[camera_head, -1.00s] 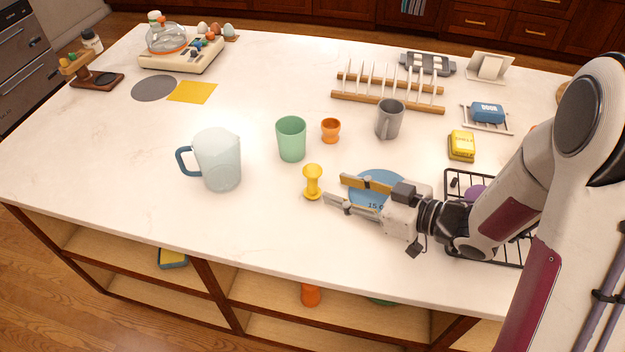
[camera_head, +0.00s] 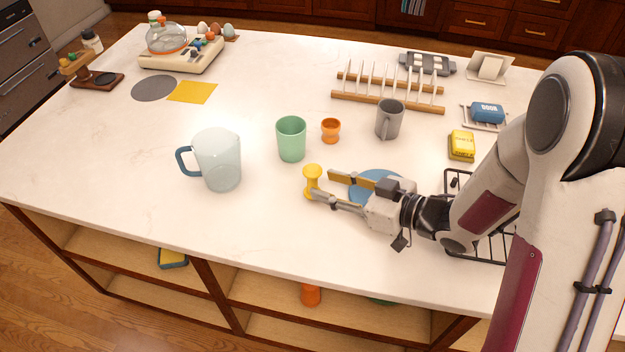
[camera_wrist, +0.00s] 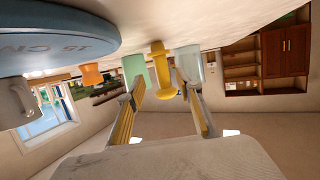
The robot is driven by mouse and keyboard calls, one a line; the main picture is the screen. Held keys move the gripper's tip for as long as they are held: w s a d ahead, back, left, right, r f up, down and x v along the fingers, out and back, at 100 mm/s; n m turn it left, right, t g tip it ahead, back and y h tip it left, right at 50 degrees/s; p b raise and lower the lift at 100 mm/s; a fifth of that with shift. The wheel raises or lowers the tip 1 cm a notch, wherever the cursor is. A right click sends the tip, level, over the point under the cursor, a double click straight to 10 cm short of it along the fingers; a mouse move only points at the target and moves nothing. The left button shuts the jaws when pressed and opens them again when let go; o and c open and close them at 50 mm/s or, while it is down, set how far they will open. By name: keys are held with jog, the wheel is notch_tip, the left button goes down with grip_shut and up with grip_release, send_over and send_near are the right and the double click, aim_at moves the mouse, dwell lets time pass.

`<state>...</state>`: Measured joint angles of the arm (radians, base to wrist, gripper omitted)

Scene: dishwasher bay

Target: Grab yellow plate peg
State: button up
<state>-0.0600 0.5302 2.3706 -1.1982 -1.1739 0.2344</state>
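The yellow plate peg (camera_head: 312,174), a spool shape with a wide top, stands upright on the white counter. My gripper (camera_head: 323,184) is open and low over the counter, coming from the right. Its fingertips are at the peg, one on the near side and one on the far side. The near fingertip overlaps the peg's lower part in the head view. In the wrist view, which is upside down, the peg (camera_wrist: 163,72) shows between the two open fingers (camera_wrist: 160,84), near their tips. I cannot tell whether either finger touches it.
A blue plate (camera_head: 366,181) lies under and behind my gripper, beside a black wire rack (camera_head: 492,248). A green cup (camera_head: 291,139), an orange egg cup (camera_head: 330,130) and a grey mug (camera_head: 389,119) stand behind. A pitcher (camera_head: 220,163) stands left; the counter in front is clear.

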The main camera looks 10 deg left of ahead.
aim_at(316, 182)
jog(key=shift+w+a+f, duration=0.1)
jog(key=shift+w+a, duration=0.1)
jog(key=shift+a, duration=0.6)
jog(key=shift+w+a+f, duration=0.1)
jog(key=shift+w+a, duration=0.05)
jog(key=shift+a, duration=0.6)
jog(key=shift+w+a+f, duration=0.15)
jog(key=shift+w+a, duration=0.2)
jog(key=shift+a, duration=0.3)
grip_shut()
